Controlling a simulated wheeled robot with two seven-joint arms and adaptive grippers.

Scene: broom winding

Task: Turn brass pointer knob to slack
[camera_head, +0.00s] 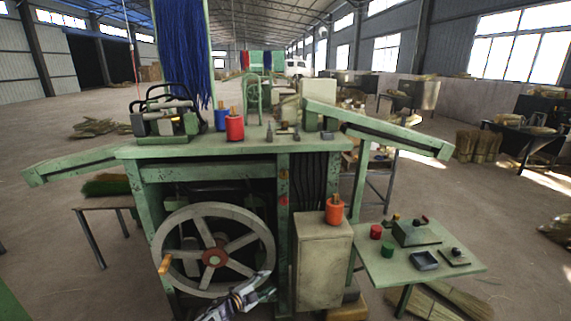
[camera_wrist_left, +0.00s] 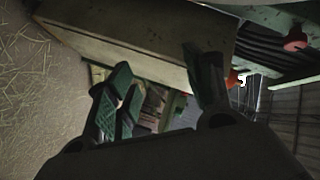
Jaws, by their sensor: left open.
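I cannot make out the brass pointer knob for certain in either view. Several small knob-like parts, too small to tell apart, sit on the machine's green top (camera_head: 230,149) and on the side table (camera_head: 380,262). My left gripper (camera_head: 262,283) is low in front of the machine, by the lower right of the spoked handwheel (camera_head: 213,252) and left of the cream cabinet (camera_head: 321,262). In the left wrist view its two fingers (camera_wrist_left: 160,92) are apart with nothing between them, and the cabinet (camera_wrist_left: 150,40) lies beyond. My right gripper is not in view.
An orange spool (camera_head: 334,211) stands on the cabinet. Red (camera_head: 235,127) and blue (camera_head: 221,118) spools stand on the machine top. The side table holds a green box (camera_head: 417,233), a dark tray (camera_head: 424,260) and small pots. Straw bundles (camera_head: 455,299) lie on the floor below.

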